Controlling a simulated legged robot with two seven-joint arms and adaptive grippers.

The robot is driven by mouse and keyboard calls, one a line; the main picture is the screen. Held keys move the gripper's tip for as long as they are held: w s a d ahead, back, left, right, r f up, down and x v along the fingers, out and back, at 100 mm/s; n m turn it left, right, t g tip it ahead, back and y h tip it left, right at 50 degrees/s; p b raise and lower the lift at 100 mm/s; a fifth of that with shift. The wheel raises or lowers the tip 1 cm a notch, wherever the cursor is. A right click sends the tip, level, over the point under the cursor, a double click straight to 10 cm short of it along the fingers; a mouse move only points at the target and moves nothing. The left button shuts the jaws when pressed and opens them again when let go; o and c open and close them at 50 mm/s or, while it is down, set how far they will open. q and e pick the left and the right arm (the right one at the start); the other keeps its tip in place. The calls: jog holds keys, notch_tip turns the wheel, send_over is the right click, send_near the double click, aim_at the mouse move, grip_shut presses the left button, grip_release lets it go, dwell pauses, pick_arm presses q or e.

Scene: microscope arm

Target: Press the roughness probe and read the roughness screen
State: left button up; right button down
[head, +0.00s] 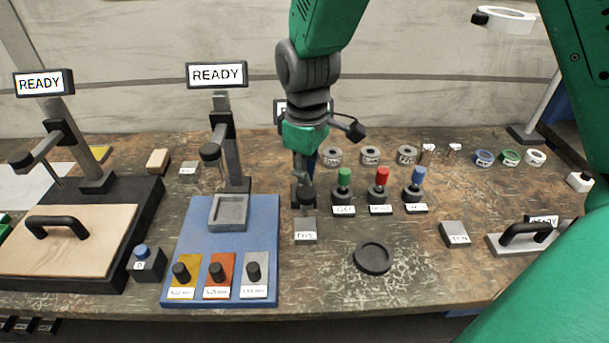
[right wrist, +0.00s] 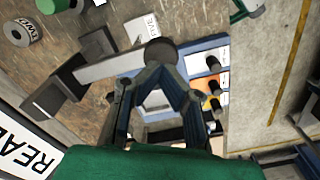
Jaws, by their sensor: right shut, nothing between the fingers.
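My right gripper (head: 303,170) points down over the middle of the bench, shut and empty. Directly below it is a black round probe head (head: 306,196), above a small grey labelled block (head: 305,231). In the right wrist view, my fingers (right wrist: 158,78) sit close to a dark round head (right wrist: 162,53) on a grey lever arm (right wrist: 108,67); I cannot tell whether they touch. A screen (head: 290,106) behind my gripper is mostly hidden; in the right wrist view a partly cut-off screen (right wrist: 30,150) reads READY. No visible label says which station measures roughness. My left gripper is not in view.
A blue plate (head: 205,225) with knobbed samples stands left of my gripper, under another READY screen (head: 217,75). Green, red and blue handles (head: 381,176) stand close on the right. A black dish (head: 372,258) lies in front.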

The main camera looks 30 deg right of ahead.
aim_at(306, 191)
jog(key=shift+f+b, duration=1.45)
jog(key=shift+f, duration=2.15)
notch_tip(306, 191, up, 8)
jog(key=p, duration=0.8)
jog(key=shift+f, duration=0.1)
